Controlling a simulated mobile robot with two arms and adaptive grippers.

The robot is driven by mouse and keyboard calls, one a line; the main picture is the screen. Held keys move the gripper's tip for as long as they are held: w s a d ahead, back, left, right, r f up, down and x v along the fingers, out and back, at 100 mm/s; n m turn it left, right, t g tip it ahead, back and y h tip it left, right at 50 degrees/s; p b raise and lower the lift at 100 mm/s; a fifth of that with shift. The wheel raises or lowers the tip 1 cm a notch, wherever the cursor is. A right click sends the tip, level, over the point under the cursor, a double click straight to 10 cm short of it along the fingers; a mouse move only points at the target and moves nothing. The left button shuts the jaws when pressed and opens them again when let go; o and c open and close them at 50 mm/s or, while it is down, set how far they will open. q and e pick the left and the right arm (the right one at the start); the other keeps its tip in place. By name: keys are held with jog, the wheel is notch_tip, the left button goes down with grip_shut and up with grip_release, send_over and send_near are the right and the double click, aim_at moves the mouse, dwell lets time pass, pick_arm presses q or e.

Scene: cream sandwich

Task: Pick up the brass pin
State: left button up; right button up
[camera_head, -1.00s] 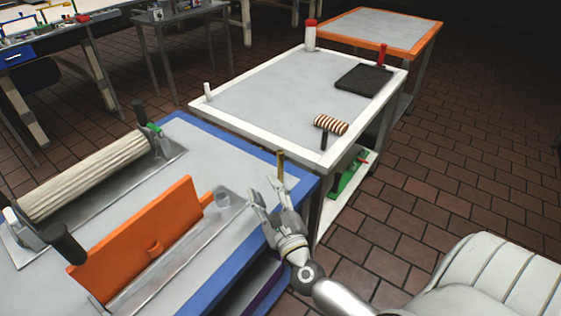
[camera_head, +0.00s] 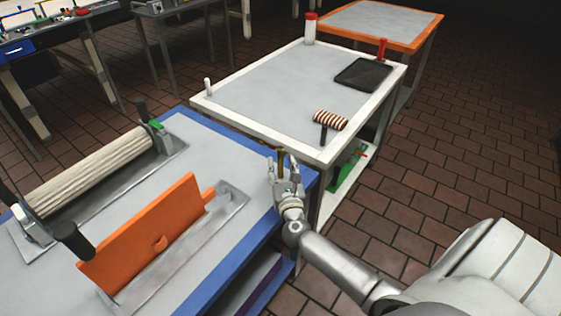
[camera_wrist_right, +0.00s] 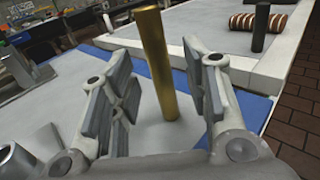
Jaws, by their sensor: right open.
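The brass pin (camera_head: 281,158) stands upright near the far right corner of the blue-edged table (camera_head: 229,144). In the right wrist view the brass pin (camera_wrist_right: 156,62) rises between the two fingers, and its foot rests on the grey top. My right gripper (camera_head: 282,168) is open, with one finger on each side of the pin. In the wrist view I see a gap between the pin and each finger of the gripper (camera_wrist_right: 160,85). My left gripper is not in view.
An orange upright board (camera_head: 150,235) and a ribbed roller (camera_head: 90,175) stand on the same table to the left. Behind is a white-framed table (camera_head: 260,95) with a striped roll (camera_head: 330,120) and a black tray (camera_head: 363,75). Brick floor lies open at right.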

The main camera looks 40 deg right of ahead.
jog(key=shift+x, duration=1.4)
grip_shut()
